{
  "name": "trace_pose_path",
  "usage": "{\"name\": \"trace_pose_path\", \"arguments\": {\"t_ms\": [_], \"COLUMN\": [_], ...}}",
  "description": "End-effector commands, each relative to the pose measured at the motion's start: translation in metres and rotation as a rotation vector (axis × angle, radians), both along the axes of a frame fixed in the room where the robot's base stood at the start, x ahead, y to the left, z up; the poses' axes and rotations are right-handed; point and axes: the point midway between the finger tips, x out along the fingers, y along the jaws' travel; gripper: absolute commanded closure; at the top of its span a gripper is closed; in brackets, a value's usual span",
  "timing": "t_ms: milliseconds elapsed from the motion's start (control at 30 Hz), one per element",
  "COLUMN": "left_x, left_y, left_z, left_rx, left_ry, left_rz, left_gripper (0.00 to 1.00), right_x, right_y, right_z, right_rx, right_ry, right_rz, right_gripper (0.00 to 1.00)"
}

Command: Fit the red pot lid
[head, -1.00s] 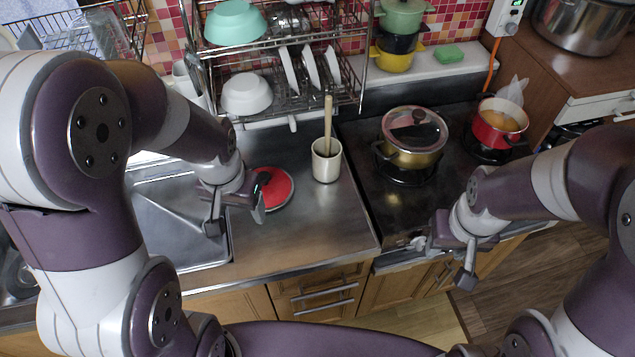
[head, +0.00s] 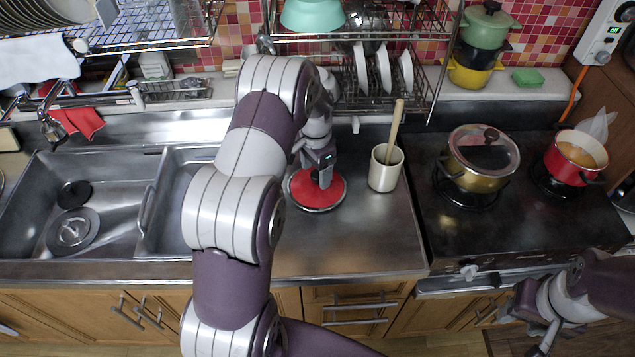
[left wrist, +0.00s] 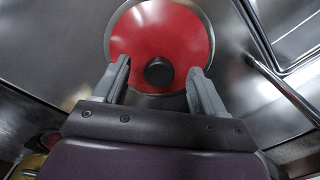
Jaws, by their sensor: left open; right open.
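The red lid (head: 305,196), with a metal rim and a black knob, lies flat on the steel counter left of the utensil crock; it also fills the upper middle of the left wrist view (left wrist: 135,40). My left gripper (head: 324,176) is over the lid. In the left wrist view its open fingers stand on either side of the black knob (left wrist: 158,72), with gaps between. The red pot (head: 568,173) stands uncovered on the right burner, with orange contents. My right gripper (head: 535,322) is open and empty at the lower right, in front of the stove.
A cream crock (head: 384,174) with a wooden utensil stands close right of the lid. A golden pot (head: 480,182) with a glass lid sits on the left burner. A dish rack (head: 440,70) stands behind, and the sink (head: 110,225) lies left. The front counter is clear.

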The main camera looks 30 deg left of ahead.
Motion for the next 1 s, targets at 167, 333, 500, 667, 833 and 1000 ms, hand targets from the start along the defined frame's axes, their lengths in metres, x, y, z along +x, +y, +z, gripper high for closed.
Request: {"name": "trace_pose_path", "arguments": {"t_ms": [167, 333, 500, 667, 833, 1000], "left_x": [-0.001, 0.0, 0.0, -0.001, -0.001, 0.001], "left_y": [0.0, 0.0, 0.0, 0.0, 0.0, 0.0], "left_z": [-0.022, -0.024, -0.024, -0.024, -0.024, -0.007], "left_rx": [0.0, 0.001, 0.0, 0.001, 0.0, 0.002], "left_ry": [0.0, -0.003, -0.002, 0.0, 0.0, -0.005], "left_rz": [0.0, 0.001, 0.001, 0.001, 0.001, 0.001], "left_gripper": [0.29, 0.29, 0.71, 0.99, 0.99, 0.99], "right_x": [0.0, 0.0, 0.0, 0.0, 0.0, 0.0], "right_y": [0.0, 0.0, 0.0, 0.0, 0.0, 0.0], "right_z": [0.007, 0.006, 0.006, 0.006, 0.006, 0.001], "right_rx": [0.0, 0.0, 0.0, 0.0, 0.0, 0.0], "right_ry": [0.0, 0.0, 0.0, 0.0, 0.0, 0.0], "right_rz": [0.0, 0.0, 0.0, 0.0, 0.0, 0.0], "right_gripper": [0.57, 0.57, 0.57, 0.57, 0.57, 0.57]}}
